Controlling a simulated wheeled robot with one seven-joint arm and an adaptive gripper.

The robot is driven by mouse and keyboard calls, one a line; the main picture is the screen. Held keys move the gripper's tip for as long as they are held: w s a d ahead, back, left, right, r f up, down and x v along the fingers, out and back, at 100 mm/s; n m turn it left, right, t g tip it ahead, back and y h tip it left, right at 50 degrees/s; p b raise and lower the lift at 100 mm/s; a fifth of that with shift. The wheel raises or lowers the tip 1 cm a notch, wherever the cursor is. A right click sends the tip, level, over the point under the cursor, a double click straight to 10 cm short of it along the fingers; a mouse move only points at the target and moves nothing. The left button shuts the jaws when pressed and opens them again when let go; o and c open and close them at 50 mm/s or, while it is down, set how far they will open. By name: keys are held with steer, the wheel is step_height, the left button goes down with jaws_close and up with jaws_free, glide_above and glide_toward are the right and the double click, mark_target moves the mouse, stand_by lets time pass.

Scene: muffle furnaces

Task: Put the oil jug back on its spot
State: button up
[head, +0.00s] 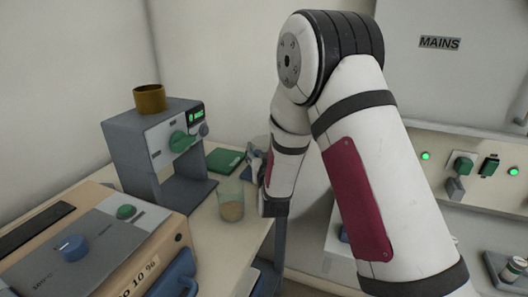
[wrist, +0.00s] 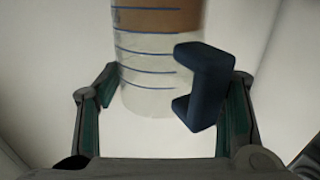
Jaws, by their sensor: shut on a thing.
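The oil jug (wrist: 150,70) is a clear vessel with blue graduation lines, a brown band of contents towards the top of the wrist view and a dark blue handle (wrist: 205,88). My gripper (wrist: 172,92) has one finger at the jug's left side and the other beside the handle, shut on the jug. In the head view, part of a glassy thing with blue, likely the jug (head: 257,147), shows behind my forearm; my fingers are mostly hidden there. The jug's spot cannot be made out for certain.
A clear beaker with tan contents (head: 231,203) stands on the bench near my forearm. A green flat item (head: 224,160) lies behind it. A grey device (head: 150,150) bears a brown cup (head: 149,98). A large box with knobs (head: 95,245) fills the lower left.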

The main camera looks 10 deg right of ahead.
steer(key=o, duration=1.7)
steer(key=shift+o, duration=0.3)
